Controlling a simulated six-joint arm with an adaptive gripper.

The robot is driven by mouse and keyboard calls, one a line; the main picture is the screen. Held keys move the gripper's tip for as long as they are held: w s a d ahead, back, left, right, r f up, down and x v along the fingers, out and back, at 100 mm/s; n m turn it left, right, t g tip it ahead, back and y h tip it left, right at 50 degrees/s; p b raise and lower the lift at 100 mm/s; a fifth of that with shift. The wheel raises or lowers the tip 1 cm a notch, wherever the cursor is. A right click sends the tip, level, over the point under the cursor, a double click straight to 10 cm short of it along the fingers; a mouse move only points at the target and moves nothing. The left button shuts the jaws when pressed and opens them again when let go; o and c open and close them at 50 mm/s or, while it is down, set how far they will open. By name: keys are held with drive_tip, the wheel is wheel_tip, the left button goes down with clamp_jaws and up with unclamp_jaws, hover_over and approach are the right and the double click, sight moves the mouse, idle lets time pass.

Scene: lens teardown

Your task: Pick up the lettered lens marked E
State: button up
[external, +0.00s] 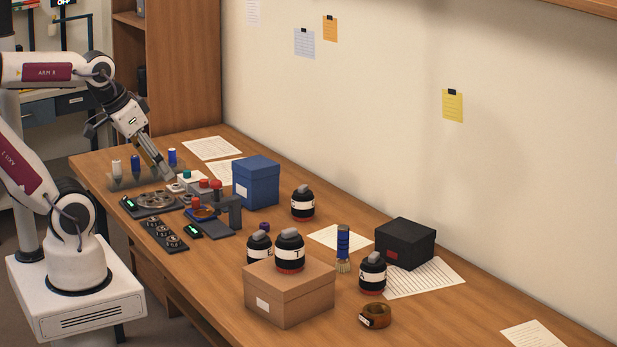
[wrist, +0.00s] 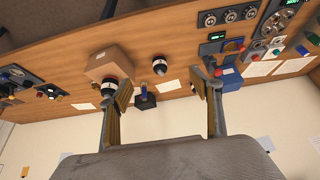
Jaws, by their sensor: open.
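Several black lenses with white lettered bands stand on the table in the external view. One (external: 258,246), partly hidden behind the cardboard box, shows a partial letter that could be E; I cannot be sure. The lens marked T (external: 289,261) is on top of the box. A lens (external: 302,204) stands farther back, its letter unclear. Another lens (external: 372,274) at the right looks marked A. My gripper (external: 165,172) is open and empty above the left part of the table, apart from all lenses. In the wrist view, its fingers (wrist: 160,90) are spread wide.
The cardboard box (external: 290,295) stands at the front, a blue box (external: 256,182) behind, and a black box (external: 405,244) at the right. A brush (external: 343,248) and a brown ring (external: 375,316) are near the lenses. Control devices (external: 157,200) crowd the left.

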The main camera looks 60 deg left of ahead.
drive_tip(key=w+a+f+m+t+y, duration=0.1)
drive_tip(key=w+a+f, duration=0.1)
drive_tip(key=w+a, duration=0.35)
drive_tip(key=w+a+f+m+t, duration=0.1)
drive_tip(key=w+a+m+t, duration=0.1)
drive_tip(key=w, duration=0.7)
drive_tip(key=w+a+f+m+t+y, duration=0.15)
drive_tip(key=w+a, duration=0.25)
drive_tip(key=w, duration=0.4)
drive_tip(key=w+d+f+m+h, duration=0.3)
drive_tip(key=w+f+h, duration=0.15)
drive_tip(key=f, duration=0.45)
drive_tip(key=s+d+f+m+t+h, duration=0.1)
drive_tip(key=s+d+f+h, duration=0.1)
drive_tip(key=s+d+h, duration=0.4)
drive_tip(key=shift+d+f+h, duration=0.4)
drive_tip(key=shift+d+h, duration=0.2)
drive_tip(key=shift+h, duration=1)
drive_tip(key=shift+w+m, duration=0.1)
drive_tip(key=shift+m, duration=0.15)
drive_tip(key=shift+f, duration=1.6)
